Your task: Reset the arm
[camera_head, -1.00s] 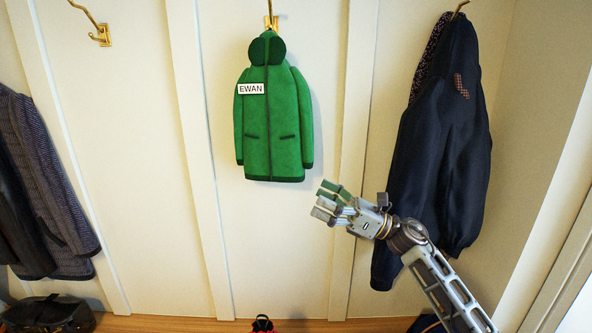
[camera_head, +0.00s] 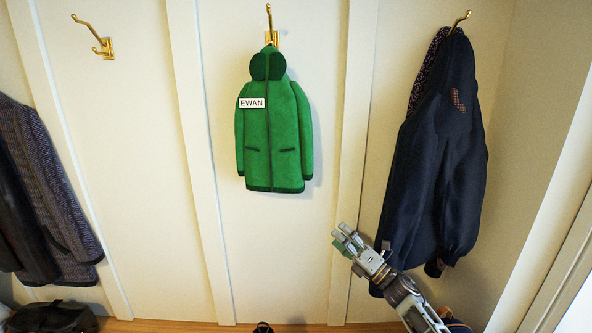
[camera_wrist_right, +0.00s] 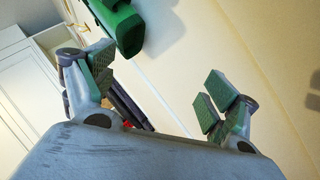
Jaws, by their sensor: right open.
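My right gripper (camera_head: 348,240) is at the lower right in the head view, in front of the wall panel and just left of the navy coat. In the right wrist view the right gripper (camera_wrist_right: 155,85) has its padded fingers spread wide, with nothing between them. A green coat (camera_head: 271,135) with an "EWAN" label hangs from a brass hook (camera_head: 270,28), above and left of the gripper and apart from it. Part of the green coat (camera_wrist_right: 125,28) also shows at the top of the right wrist view. My left gripper is not in view.
A navy coat (camera_head: 432,150) hangs at the right, behind my right arm. Dark coats (camera_head: 45,200) hang at the left, beside an empty hook (camera_head: 101,45). A dark bag (camera_head: 52,317) is at the lower left. The wall between the coats is clear.

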